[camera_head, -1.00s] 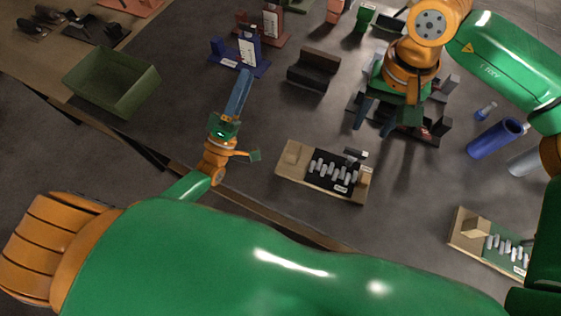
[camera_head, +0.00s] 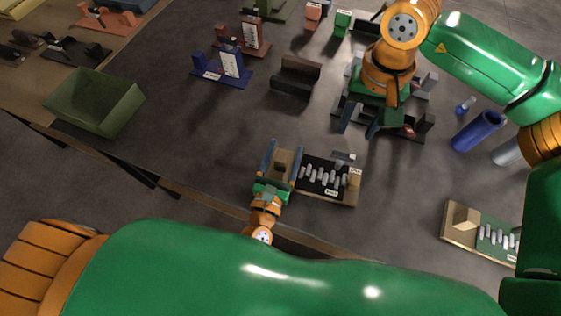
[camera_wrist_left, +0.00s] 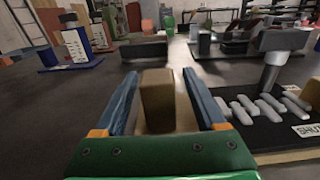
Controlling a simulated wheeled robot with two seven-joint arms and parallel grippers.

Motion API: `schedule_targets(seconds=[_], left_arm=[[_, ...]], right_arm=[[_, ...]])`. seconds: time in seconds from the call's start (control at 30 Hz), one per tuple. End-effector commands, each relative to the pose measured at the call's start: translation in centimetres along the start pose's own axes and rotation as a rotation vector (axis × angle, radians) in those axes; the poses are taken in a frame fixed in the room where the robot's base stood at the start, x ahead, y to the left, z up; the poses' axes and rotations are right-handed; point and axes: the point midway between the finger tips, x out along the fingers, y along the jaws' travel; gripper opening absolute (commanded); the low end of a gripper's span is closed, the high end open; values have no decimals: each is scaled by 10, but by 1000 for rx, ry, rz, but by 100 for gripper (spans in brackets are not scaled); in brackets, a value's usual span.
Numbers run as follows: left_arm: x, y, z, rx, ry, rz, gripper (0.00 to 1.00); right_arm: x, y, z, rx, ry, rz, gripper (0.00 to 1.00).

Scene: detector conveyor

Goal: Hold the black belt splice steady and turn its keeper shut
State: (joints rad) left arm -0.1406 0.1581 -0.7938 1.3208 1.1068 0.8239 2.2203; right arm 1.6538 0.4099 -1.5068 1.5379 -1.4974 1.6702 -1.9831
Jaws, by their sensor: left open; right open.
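The black belt splice (camera_head: 323,176) lies on a tan board with several pale metal lacing pieces and a raised grey keeper (camera_head: 344,158) at its back edge. In the left wrist view the keeper (camera_wrist_left: 283,42) stands on a post, right of my fingers, and a label partly reads "SHUT". A tan block (camera_head: 284,161) rises at the board's left end. My left gripper (camera_head: 282,152) is open with a finger on each side of this block, which also shows between the fingers in the left wrist view (camera_wrist_left: 157,98). My right gripper (camera_head: 359,124) is open, pointing down behind the splice, apart from it.
A second board with a green splice (camera_head: 495,238) lies at the right. A green bin (camera_head: 95,102) stands at the left. A dark block (camera_head: 295,78), a blue labelled stand (camera_head: 228,68) and a blue cylinder (camera_head: 478,131) stand farther back.

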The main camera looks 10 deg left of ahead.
Motion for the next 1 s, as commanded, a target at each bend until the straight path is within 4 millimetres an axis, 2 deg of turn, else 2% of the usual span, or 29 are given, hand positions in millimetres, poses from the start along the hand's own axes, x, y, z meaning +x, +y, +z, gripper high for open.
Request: schedule_targets(seconds=[0.17,0.2,0.47,1.0], left_arm=[[0,0,0,0,0,0,72],[0,0,0,1,0,0,70],[0,0,0,1,0,0,0],[0,0,0,2,0,0,0]], right_arm=[[0,0,0,0,0,0,50],[0,0,0,0,0,0,50],[0,0,0,0,0,0,50],[0,0,0,0,0,0,50]])
